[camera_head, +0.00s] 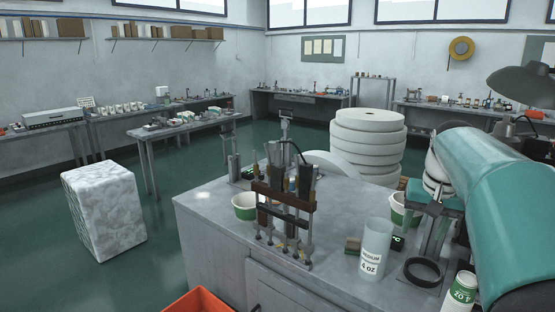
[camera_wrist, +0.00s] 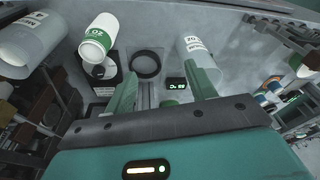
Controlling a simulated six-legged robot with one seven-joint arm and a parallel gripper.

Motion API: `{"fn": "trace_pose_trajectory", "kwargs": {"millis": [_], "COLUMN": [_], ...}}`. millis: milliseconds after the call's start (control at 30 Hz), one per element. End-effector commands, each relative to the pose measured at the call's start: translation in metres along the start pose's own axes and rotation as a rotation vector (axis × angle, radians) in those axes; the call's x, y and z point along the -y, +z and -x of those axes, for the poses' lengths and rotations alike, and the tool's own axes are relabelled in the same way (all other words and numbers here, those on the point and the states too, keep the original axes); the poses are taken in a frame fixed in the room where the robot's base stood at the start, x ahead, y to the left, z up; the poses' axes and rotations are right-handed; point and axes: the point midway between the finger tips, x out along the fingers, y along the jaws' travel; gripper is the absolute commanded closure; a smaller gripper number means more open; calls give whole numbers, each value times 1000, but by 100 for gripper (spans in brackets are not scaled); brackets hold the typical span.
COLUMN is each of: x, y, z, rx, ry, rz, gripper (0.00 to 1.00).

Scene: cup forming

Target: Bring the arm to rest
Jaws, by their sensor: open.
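My gripper (camera_wrist: 162,72) is open in the wrist view. Its two green fingers stand apart, with nothing held between them. Beyond them are the grey worktop, a small green-lit display (camera_wrist: 176,83) and a black ring (camera_wrist: 146,65). My teal arm (camera_head: 490,185) fills the right side of the head view, above the right end of the workbench (camera_head: 205,213). The gripper cannot be clearly told from the fixtures there. The ring also shows in the head view (camera_head: 422,284), lying on the bench.
A clear cylinder marked 4 oz (camera_head: 375,255) and a white-green cup (camera_head: 459,292) stand near the arm. A fixture with upright posts (camera_head: 283,205) and another cup (camera_head: 245,207) stand further left. An orange bin (camera_head: 198,300) is at the front.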

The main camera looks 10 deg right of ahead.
Motion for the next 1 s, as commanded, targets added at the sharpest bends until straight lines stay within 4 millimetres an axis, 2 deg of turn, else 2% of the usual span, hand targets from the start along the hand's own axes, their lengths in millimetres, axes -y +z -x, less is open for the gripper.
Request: {"fn": "trace_pose_trajectory", "kwargs": {"millis": [33,100,300,500,600,700,800,1000], "x": [20,43,93,123,130,133,134,134], "y": [20,45,123,205,241,266,279,282], "z": [5,6,2,-17,-30,-42,-49,-52], "rx": [-20,-47,-120,-196,-232,-257,-272,-274], "ry": [-12,-25,-62,-101,-118,-129,-136,-137], "rz": [42,93,241,390,454,500,525,531], "gripper": [44,44,44,44,44,44,44,44]}}
